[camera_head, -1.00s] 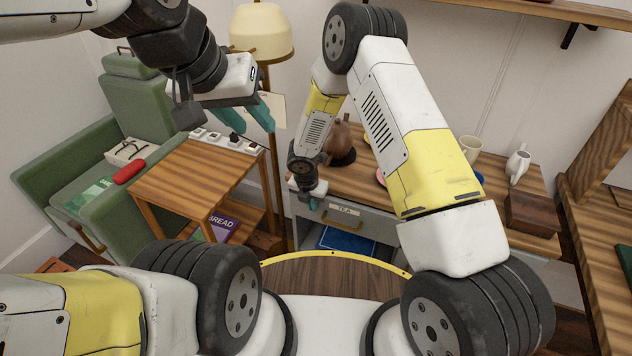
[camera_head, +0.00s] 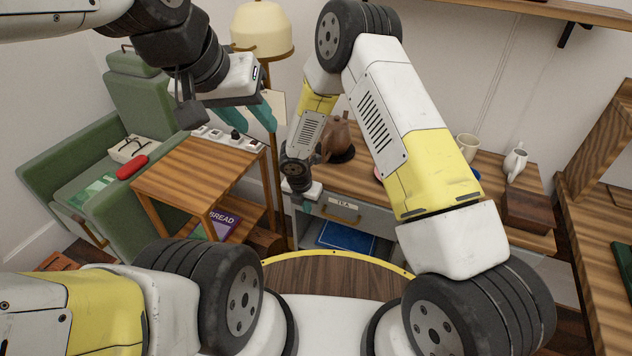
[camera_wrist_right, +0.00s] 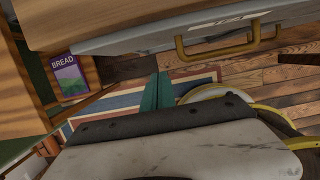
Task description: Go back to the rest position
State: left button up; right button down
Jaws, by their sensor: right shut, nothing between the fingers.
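My right gripper (camera_wrist_right: 157,90) is shut and empty, its two teal fingers together in the right wrist view. In the head view the right arm reaches forward and down, and the wrist hangs in front of the left end of the wooden cabinet (camera_head: 400,190). A grey drawer front labelled TEA, with a brass handle (camera_wrist_right: 218,45), lies beyond the fingers and apart from them. My left gripper (camera_head: 262,112) is raised at upper left, near the floor lamp and above the small side table. Its teal fingers show partly, and I cannot tell their gap.
A side table (camera_head: 185,175) with a switch strip stands left, beside a green armchair (camera_head: 75,165). A floor lamp (camera_head: 262,32) stands behind. A brown teapot (camera_head: 336,142), a mug (camera_head: 467,147) and a white jug (camera_head: 515,163) stand on the cabinet. A purple BREAD book (camera_wrist_right: 68,76) lies low.

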jog(key=d+v, duration=0.1)
jog(key=v, duration=0.8)
jog(key=s+d+r+m, duration=0.1)
jog(key=d+r+m, duration=0.4)
jog(key=r, duration=0.3)
jog(key=s+d+r+m+t, duration=0.1)
jog(key=d+r+m, duration=0.5)
jog(key=r, duration=0.2)
jog(key=s+d+r+m, duration=0.1)
jog(key=d+r+m, duration=0.4)
jog(key=r, duration=0.4)
jog(key=s+d+r+m+t+y, duration=0.1)
jog(key=s+d+r+m, duration=0.2)
jog(key=s+r+m, duration=0.2)
jog(key=s+d+r+m+t+y, duration=0.1)
jog(key=s+d+r+m, duration=0.3)
jog(key=s+m, duration=0.6)
jog(key=shift+s+r+m+t+y, duration=0.35)
jog(key=shift+s+r+y, duration=0.3)
jog(key=shift+s, duration=0.45)
